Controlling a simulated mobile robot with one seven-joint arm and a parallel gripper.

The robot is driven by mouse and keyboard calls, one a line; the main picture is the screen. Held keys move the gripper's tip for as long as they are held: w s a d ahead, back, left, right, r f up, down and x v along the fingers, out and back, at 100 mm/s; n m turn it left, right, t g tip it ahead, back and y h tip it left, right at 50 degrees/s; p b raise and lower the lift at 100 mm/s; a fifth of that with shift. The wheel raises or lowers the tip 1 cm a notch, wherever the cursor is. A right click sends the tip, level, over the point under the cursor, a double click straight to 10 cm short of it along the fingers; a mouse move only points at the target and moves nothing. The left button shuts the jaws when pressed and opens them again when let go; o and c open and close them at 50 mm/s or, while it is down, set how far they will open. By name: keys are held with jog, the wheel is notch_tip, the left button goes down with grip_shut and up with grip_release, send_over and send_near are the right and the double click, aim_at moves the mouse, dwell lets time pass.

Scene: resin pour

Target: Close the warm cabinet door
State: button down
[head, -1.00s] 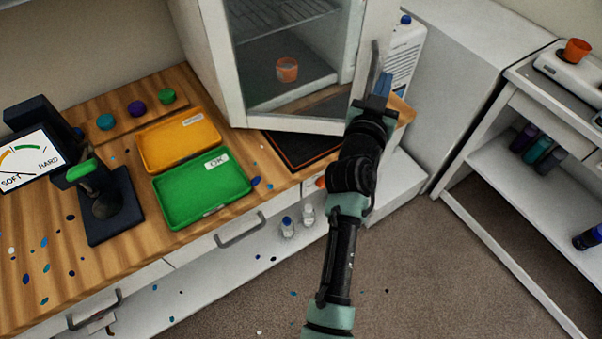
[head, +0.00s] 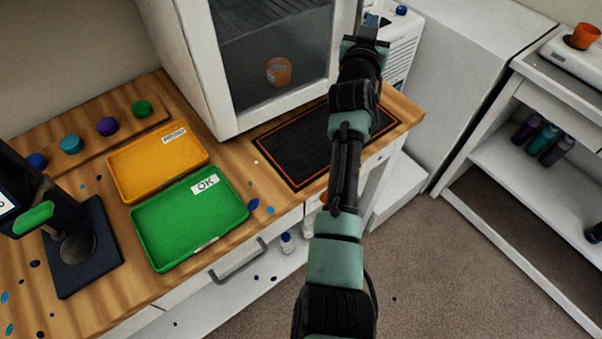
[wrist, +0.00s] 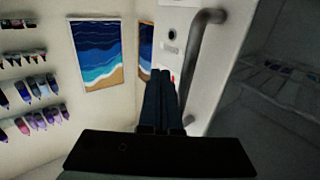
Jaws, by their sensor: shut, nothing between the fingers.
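The warm cabinet (head: 180,70) stands on the wooden bench, and its white-framed glass door (head: 240,118) now lies close to the cabinet front. I cannot tell whether it is fully shut. An orange cup (head: 279,71) shows through the glass. My gripper (head: 371,20) is at the door's right side, near the top edge of the head view. In the wrist view my gripper (wrist: 160,98) has its fingers together and empty, beside the door's grey bar handle (wrist: 205,45). Contact with the door is unclear. The dark glass (wrist: 270,90) fills the right side there.
A black mat with an orange border (head: 310,145) lies before the cabinet. Yellow (head: 120,190) and green (head: 145,245) trays lie left of it. A white cabinet (head: 465,60) and shelf unit (head: 500,165) stand right. Floor (head: 440,270) between is clear.

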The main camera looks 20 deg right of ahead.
jog(key=shift+w+d, duration=0.1)
jog(key=shift+w, duration=0.45)
jog(key=shift+s, duration=0.15)
